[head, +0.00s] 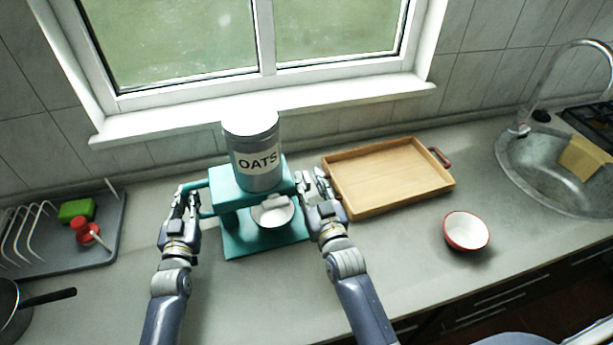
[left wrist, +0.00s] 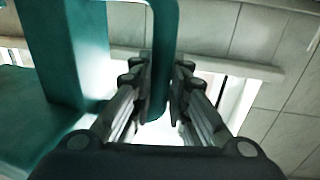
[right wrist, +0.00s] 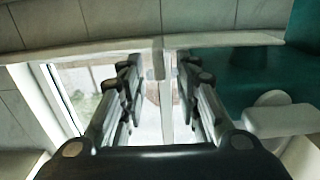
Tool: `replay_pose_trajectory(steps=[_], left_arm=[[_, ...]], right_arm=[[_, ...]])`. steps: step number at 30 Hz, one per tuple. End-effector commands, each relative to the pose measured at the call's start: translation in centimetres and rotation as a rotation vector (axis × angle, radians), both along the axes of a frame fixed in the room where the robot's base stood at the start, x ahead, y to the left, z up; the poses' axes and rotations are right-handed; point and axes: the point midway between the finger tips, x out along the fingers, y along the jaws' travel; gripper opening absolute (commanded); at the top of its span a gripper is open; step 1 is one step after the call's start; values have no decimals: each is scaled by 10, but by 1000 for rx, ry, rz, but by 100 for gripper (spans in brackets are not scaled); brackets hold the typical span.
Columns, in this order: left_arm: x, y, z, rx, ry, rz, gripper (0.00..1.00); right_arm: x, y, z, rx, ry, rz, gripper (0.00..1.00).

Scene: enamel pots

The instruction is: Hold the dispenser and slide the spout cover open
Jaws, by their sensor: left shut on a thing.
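The dispenser is a grey canister labelled OATS (head: 256,160) on a teal stand (head: 232,236). My left gripper (head: 186,200) is shut on the teal handle at the stand's left side; the handle (left wrist: 163,50) runs between its fingers in the left wrist view. A pale spout part (head: 270,204), seemingly the spout cover, shows under the canister at the stand's front; a pale block (right wrist: 280,121) shows in the right wrist view. My right gripper (head: 314,186) is open just right of the stand, apart from that pale part. A white bowl (head: 273,222) stands below the spout, partly hidden.
A wooden tray (head: 385,175) lies right of the stand, close to my right gripper. A red-rimmed white bowl (head: 466,230) stands further right, before the sink (head: 545,165). A dish rack (head: 40,245) and a pan (head: 12,305) are at left. The front counter is clear.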

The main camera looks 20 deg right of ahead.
Motion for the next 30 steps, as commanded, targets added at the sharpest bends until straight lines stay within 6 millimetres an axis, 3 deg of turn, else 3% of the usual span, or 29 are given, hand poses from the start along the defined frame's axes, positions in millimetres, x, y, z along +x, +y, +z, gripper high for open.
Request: replay_pose_trajectory(steps=[6, 17, 18, 22, 30], left_arm=[[0, 0, 0, -3, 1, 1, 0], [0, 0, 0, -3, 1, 1, 0], [0, 0, 0, -3, 1, 1, 0], [0, 0, 0, -3, 1, 0, 0], [0, 0, 0, -3, 1, 1, 0]], right_arm=[[21, 0, 0, 0, 0, -1, 30], [26, 1, 0, 0, 0, 0, 30], [26, 1, 0, 0, 0, 0, 28], [26, 1, 0, 0, 0, 0, 0], [26, -4, -1, -2, 0, -1, 0]])
